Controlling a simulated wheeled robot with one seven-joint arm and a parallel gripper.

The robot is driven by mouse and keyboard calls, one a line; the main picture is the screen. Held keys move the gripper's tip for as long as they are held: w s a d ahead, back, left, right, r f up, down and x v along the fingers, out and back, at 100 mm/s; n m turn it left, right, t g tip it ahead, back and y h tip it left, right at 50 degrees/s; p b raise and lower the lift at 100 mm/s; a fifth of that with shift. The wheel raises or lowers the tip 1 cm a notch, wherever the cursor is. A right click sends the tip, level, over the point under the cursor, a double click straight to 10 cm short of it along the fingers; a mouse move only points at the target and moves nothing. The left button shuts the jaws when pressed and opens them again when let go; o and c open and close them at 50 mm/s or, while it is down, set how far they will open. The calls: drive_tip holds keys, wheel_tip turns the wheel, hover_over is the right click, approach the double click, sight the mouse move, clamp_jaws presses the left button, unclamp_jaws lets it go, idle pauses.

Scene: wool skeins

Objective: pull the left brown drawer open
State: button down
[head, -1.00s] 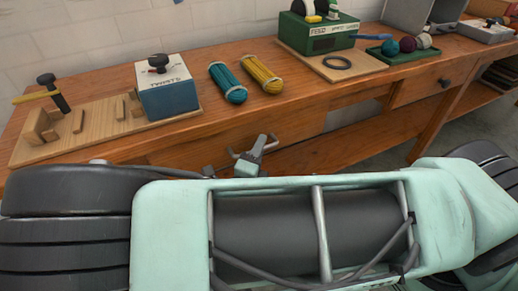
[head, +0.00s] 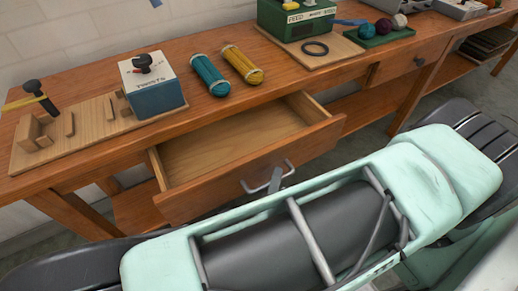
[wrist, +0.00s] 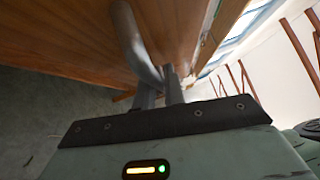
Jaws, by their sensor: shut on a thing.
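The left brown drawer (head: 215,190) stands pulled well out of the bench in the head view, and its pale wooden inside is bare. Its grey bar handle (head: 289,167) is on the drawer front. My gripper (head: 275,180) is shut on this handle, mostly hidden behind my own arm. In the wrist view my gripper's dark fingers (wrist: 159,84) close around the metal handle (wrist: 130,35), close to the wooden drawer front (wrist: 70,40).
On the wooden bench (head: 85,165) stand a blue and white box (head: 153,85), a teal skein (head: 210,76), a yellow skein (head: 242,65) and a green machine (head: 295,18). A second, shut drawer (head: 405,62) is at the right. My arm fills the foreground.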

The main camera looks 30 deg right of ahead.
drive_tip(key=s, duration=0.7)
drive_tip(key=shift+p, duration=0.4)
drive_tip(key=c, duration=1.5)
unclamp_jaws()
drive_tip(key=shift+s+a, duration=0.1)
drive_tip(key=b+v, duration=0.1)
drive_tip(key=v, duration=1)
drive_tip(key=shift+s+a, duration=0.3)
